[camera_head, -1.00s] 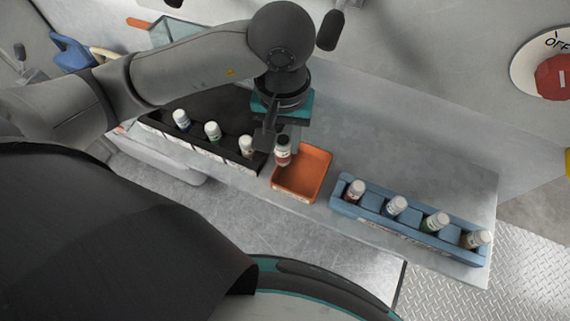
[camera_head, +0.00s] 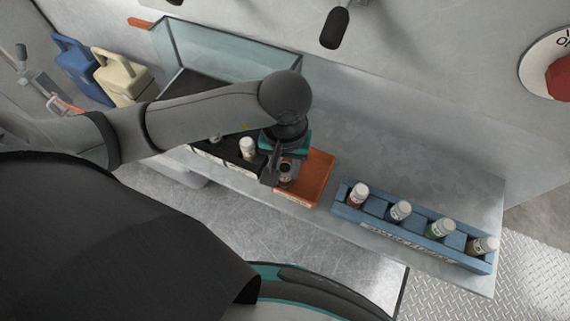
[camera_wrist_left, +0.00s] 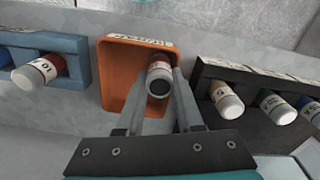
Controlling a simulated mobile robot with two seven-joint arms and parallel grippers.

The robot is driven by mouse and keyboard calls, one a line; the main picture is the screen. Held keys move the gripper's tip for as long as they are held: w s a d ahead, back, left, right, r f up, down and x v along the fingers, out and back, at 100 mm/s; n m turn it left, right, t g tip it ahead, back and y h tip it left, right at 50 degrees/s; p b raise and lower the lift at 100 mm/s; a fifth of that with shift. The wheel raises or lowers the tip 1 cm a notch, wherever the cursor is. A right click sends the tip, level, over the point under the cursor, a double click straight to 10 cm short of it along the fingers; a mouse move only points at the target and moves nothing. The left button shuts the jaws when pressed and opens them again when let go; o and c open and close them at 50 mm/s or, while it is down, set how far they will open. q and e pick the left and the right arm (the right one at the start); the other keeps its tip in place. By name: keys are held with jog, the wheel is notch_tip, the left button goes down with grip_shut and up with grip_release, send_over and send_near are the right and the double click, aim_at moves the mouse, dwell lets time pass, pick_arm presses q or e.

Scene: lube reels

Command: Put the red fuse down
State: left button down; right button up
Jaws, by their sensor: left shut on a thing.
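In the wrist view the fuse lies against the right side of the tray (camera_wrist_left: 117,80). I cannot tell whether it touches the tray floor. My right gripper is not in view.
A blue rack (camera_head: 375,218) with several white-capped fuses stands right of the tray. A black rack (camera_head: 225,154) with more fuses stands left, partly behind my arm. The tray's right part is empty. Bare grey bench lies behind the blue rack.

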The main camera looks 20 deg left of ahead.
aim_at(285, 166)
pick_arm(q)
jog(key=shift+f, duration=0.2)
jog(key=c, duration=0.6)
grip_release()
jog(key=shift+r, duration=0.1)
jog(key=shift+o, duration=0.2)
jog(key=shift+r, duration=0.35)
notch_tip(285, 166, up, 12)
jog(key=p, duration=0.1)
jog(key=shift+f+p, duration=0.2)
jog(key=shift+p, duration=0.15)
